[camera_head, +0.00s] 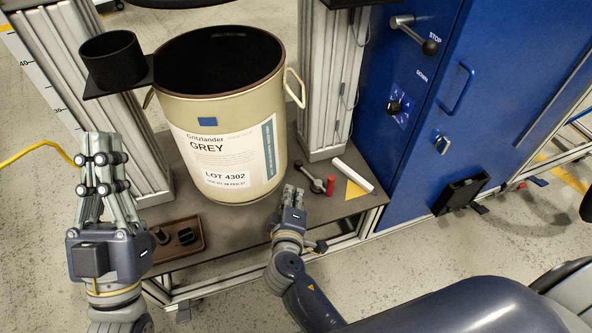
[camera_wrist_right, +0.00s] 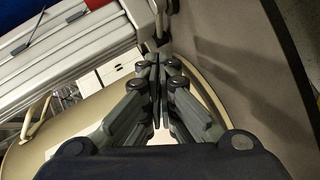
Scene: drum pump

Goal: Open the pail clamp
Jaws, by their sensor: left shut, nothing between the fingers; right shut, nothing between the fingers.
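A large open beige pail (camera_head: 212,123) labelled GREY stands on the dark platform, and its beige side also shows at the lower left of the right wrist view (camera_wrist_right: 25,157). A small metal clamp lever (camera_head: 310,177) with a dark knob lies low by the pail's right side. My right gripper (camera_head: 294,192) is shut and empty, just in front of the lever and close to the pail's lower front. Its closed fingers (camera_wrist_right: 158,62) point towards a metal fitting at the top. I cannot tell whether they touch the lever. My left gripper (camera_head: 100,142) is shut and empty, raised left of the pail.
A red cylinder (camera_head: 331,185) and a white bar (camera_head: 353,175) lie right of the lever. Aluminium columns flank the pail. A black cup holder (camera_head: 112,55) juts out at left. A brown tray (camera_head: 178,240) sits at the platform's front. A blue cabinet (camera_head: 425,150) stands at right.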

